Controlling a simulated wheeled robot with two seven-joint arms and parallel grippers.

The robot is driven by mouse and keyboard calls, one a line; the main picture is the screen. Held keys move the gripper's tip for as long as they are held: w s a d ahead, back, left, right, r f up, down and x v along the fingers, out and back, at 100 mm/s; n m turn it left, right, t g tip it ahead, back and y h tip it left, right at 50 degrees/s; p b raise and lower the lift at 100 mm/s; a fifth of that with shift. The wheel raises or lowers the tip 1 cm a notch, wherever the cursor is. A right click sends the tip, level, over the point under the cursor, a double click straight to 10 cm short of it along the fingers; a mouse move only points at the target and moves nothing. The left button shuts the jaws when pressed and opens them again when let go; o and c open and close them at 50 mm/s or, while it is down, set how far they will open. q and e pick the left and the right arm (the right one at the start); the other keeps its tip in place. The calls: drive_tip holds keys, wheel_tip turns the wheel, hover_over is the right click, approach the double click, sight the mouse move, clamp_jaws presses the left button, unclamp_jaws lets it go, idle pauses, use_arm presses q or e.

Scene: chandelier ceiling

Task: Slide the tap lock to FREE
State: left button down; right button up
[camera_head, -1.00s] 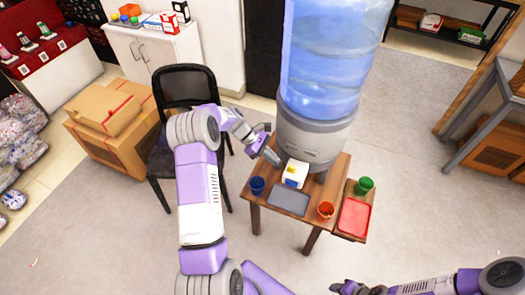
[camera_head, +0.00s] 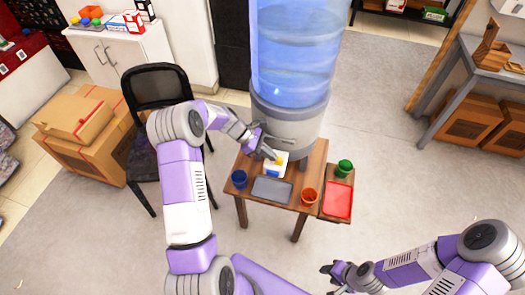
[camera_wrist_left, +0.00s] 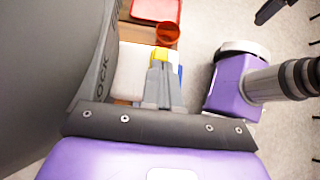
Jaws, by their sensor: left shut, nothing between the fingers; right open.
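The water dispenser (camera_head: 290,123) stands at the back of a small wooden table. In front of it is a white tap block (camera_head: 269,172) with a yellow piece (camera_head: 281,160) and a blue patch. My left gripper (camera_head: 274,157) is shut and empty, with its tips at the block's top. In the left wrist view the shut fingers (camera_wrist_left: 160,72) overlap the white block (camera_wrist_left: 131,70), just below the yellow piece (camera_wrist_left: 158,54). Contact cannot be told. The grey dispenser body (camera_wrist_left: 45,80) on the left bears partly visible "LOCK" lettering. My right gripper (camera_head: 330,273) is open and empty, away from the table.
A blue cup (camera_head: 239,179), a grey tray (camera_head: 272,190) and an orange cup (camera_head: 309,197) are on the table. A green cup (camera_head: 344,168) and a red tray (camera_head: 338,201) are at its right side. A black chair (camera_head: 158,92) stands left, beside my left arm.

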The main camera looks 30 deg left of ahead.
use_arm(q)
drive_tip(key=shift+d, duration=0.25)
drive_tip(key=a+f+p+v, duration=0.2)
drive_tip(key=v, duration=1.1)
drive_tip(key=shift+p, duration=0.35)
drive_tip(key=shift+s+a, duration=0.1)
